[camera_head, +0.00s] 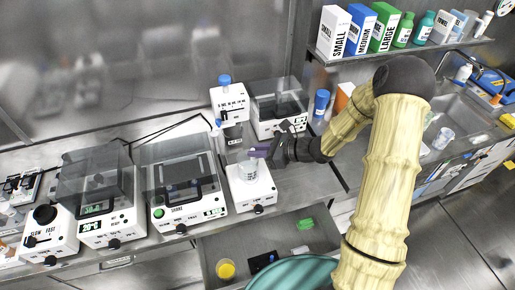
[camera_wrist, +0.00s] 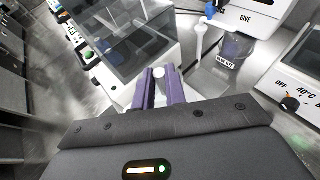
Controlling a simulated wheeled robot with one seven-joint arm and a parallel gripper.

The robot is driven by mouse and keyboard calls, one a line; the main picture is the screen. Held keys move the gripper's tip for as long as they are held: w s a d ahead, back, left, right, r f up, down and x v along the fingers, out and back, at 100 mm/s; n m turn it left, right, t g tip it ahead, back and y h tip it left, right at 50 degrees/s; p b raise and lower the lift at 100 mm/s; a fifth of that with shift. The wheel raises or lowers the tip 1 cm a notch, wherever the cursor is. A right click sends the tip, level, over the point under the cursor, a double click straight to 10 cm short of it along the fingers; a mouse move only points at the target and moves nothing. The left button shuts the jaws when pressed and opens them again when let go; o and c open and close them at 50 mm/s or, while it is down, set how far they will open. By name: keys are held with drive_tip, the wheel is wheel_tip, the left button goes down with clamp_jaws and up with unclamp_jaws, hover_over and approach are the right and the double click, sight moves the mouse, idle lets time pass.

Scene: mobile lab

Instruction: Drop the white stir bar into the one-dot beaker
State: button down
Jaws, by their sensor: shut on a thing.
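My gripper (camera_head: 262,152) reaches in from the right with its purple fingers above the white stirrer in the head view. In the wrist view its two purple fingers (camera_wrist: 159,84) are close together, shut on a small white piece, the white stir bar (camera_wrist: 158,73), whose end shows between the tips. A clear beaker (camera_head: 249,171) stands on the white stirrer (camera_head: 251,193), just below the fingertips. Another clear beaker (camera_head: 443,137) stands on the right counter near the sink. I cannot make out dot marks on either beaker.
A dispenser (camera_head: 229,103) with a blue-dye vessel (camera_head: 233,134) stands behind the stirrer. Lidded machines (camera_head: 182,182) line the bench to the left. An open drawer (camera_head: 225,250) below holds a yellow cup (camera_head: 226,268) and a green piece (camera_head: 304,223).

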drive_tip(key=shift+f, duration=0.2)
drive_tip(key=c, duration=1.4)
unclamp_jaws()
drive_tip(key=shift+o, duration=0.2)
drive_tip(key=b+v, duration=0.2)
drive_tip(key=v, duration=1.5)
drive_tip(key=shift+s+d+r, duration=0.1)
drive_tip(key=shift+s, duration=0.05)
